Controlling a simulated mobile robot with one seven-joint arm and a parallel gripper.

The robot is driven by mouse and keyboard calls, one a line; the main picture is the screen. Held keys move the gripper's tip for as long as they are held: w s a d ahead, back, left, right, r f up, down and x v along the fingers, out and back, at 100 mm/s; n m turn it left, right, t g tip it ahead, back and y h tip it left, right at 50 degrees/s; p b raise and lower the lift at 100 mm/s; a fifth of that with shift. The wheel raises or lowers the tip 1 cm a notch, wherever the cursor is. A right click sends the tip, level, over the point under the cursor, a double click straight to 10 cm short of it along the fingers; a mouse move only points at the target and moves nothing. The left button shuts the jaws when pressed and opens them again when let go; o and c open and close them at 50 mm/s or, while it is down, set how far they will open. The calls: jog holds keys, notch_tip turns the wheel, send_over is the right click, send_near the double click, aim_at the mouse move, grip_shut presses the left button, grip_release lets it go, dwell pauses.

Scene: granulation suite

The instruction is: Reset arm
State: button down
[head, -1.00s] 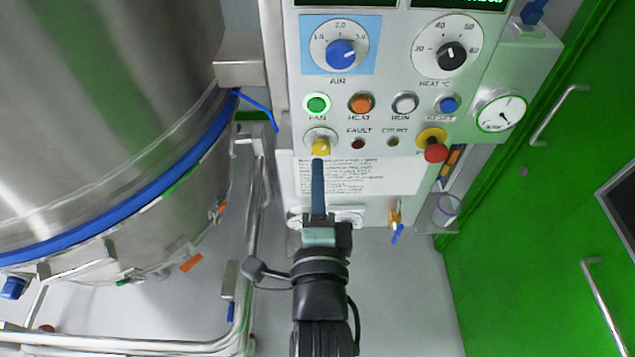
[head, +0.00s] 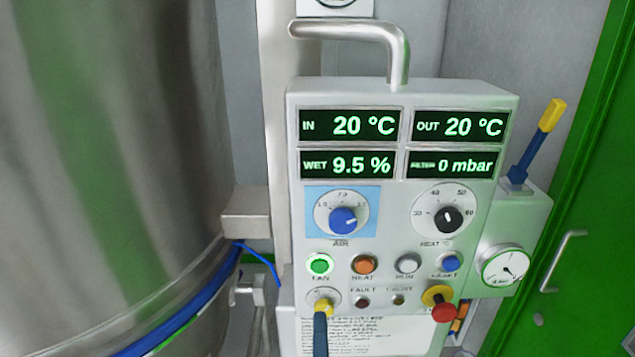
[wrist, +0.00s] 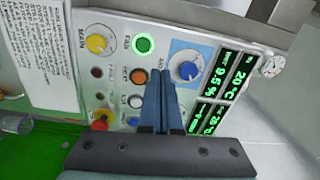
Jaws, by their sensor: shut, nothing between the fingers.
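My gripper (head: 320,318) shows only as a blue finger at the bottom edge of the head view, overlapping the lower part of the yellow selector knob (head: 323,303). In the wrist view my gripper (wrist: 160,75) is shut and empty, its two blue fingers together in front of the control panel (head: 395,87). There the fingertips appear between the orange HEAT button (wrist: 138,76) and the blue AIR knob (wrist: 188,70), and the yellow knob (wrist: 98,43) is clear of them. I cannot tell the gap to the panel. The rest of my arm is out of view.
The FAN button (head: 320,264) glows green. The displays (head: 350,126) read 20 °C in and out, 9.5 % and 0 mbar. A red stop button (head: 443,312) and a gauge (head: 504,266) sit at right. A large steel vessel (head: 110,150) stands left; a green door (head: 590,190) is at right.

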notch_tip(320, 180, up, 25)
jog(key=n+t, duration=0.5)
jog(key=n, duration=0.5)
jog(key=s+r+n+t, duration=0.2)
jog(key=s+r+n, duration=0.1)
jog(key=r, duration=0.5)
jog(key=s+r+n+t, duration=0.1)
jog(key=s+r+n, duration=0.2)
jog(key=r, duration=0.5)
jog(key=shift+s+a+n+t, duration=0.25)
jog(key=shift+s+n+t, duration=0.15)
jog(key=shift+s, duration=0.5)
jog(key=shift+f, duration=0.1)
